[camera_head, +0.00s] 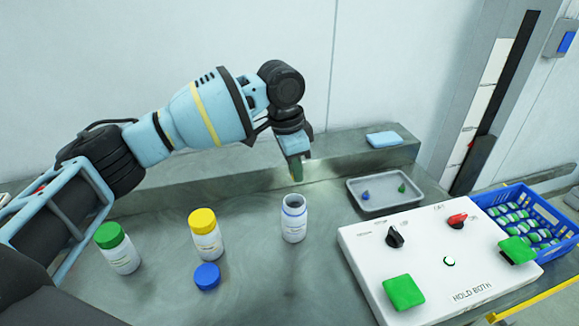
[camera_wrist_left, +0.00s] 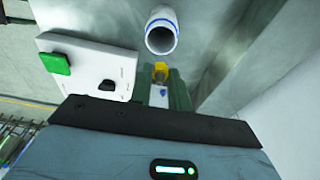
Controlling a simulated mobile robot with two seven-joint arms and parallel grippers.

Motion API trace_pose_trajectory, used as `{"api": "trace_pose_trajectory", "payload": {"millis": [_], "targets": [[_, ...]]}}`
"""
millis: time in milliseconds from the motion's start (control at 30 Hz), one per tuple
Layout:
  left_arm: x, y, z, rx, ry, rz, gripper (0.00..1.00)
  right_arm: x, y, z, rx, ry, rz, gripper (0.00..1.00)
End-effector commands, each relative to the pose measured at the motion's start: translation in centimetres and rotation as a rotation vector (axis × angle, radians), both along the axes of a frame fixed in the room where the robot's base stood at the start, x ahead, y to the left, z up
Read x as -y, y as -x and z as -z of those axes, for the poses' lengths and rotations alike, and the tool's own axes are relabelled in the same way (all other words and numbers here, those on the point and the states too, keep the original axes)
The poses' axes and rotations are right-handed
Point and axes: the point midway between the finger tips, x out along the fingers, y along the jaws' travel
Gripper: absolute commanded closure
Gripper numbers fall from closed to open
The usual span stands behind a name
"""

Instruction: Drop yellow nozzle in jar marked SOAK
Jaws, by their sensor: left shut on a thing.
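My left gripper (camera_head: 296,172) points down above the bench, behind and higher than the open jar. In the left wrist view its green fingers (camera_wrist_left: 162,90) are shut on the yellow nozzle (camera_wrist_left: 160,71). In the head view the fingers mostly hide the nozzle. The open white jar (camera_head: 293,220) has a blue ring at its neck and stands upright; its mouth also shows in the left wrist view (camera_wrist_left: 162,33), apart from the nozzle. The jar's label is too small to read. A blue lid (camera_head: 207,277) lies on the bench. My right gripper is not seen.
A green-capped jar (camera_head: 118,252) and a yellow-capped jar (camera_head: 206,237) stand to the left. A grey tray (camera_head: 385,209) holds a blue and a green nozzle. A white control box (camera_head: 440,282) and a blue crate (camera_head: 520,202) are at right. A ledge runs behind.

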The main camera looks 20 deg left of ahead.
Motion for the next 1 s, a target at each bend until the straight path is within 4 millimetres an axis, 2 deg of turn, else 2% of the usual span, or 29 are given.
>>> {"api": "trace_pose_trajectory", "payload": {"millis": [467, 667, 933, 1000], "targets": [[0.3, 0.1, 0.1, -0.001, -0.002, 0.016, 1.0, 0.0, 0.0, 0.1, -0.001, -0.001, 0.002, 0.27], [0.3, 0.1, 1.5, -0.005, -0.003, 0.017, 1.0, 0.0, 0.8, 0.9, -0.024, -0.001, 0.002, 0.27], [0.3, 0.1, 4.6, -0.009, -0.003, 0.016, 1.0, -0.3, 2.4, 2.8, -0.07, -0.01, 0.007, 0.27], [0.3, 0.2, 5.0, -0.006, -0.002, 0.016, 1.0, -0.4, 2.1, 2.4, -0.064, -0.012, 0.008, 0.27]]}}
